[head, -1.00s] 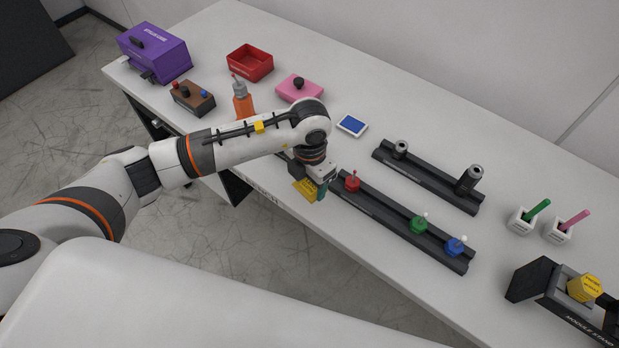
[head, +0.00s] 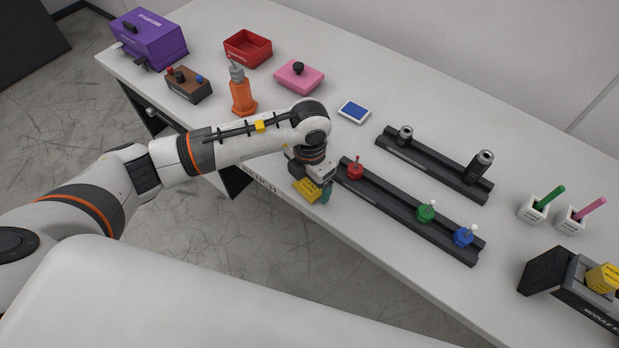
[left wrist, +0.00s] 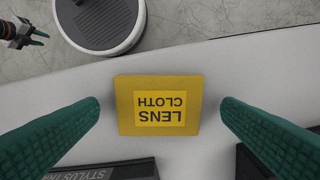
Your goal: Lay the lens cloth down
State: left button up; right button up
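The lens cloth is a flat yellow square with dark lettering. It lies at the front edge of the white bench in the head view (head: 307,190) and in the middle of the left wrist view (left wrist: 158,88). My left gripper (head: 318,193) is right over it. In the left wrist view the left gripper's green fingers (left wrist: 160,108) stand open on either side of the cloth, with a gap at each side. My right gripper (left wrist: 41,38) shows small at the upper left of the left wrist view, its green fingers apart and empty. It is outside the head view.
A black rail (head: 400,213) with red, green and blue pieces lies just right of the cloth. A second rail (head: 435,165) stands behind it. An orange bottle (head: 242,95) and a blue-and-white pad (head: 354,111) are farther back. Floor drops away past the front edge.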

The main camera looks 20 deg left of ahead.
aim_at(310, 187)
pick_arm(q)
notch_tip(310, 187, up, 12)
jog(key=b, duration=0.1)
jog(key=shift+b, duration=0.4)
dwell(0.6)
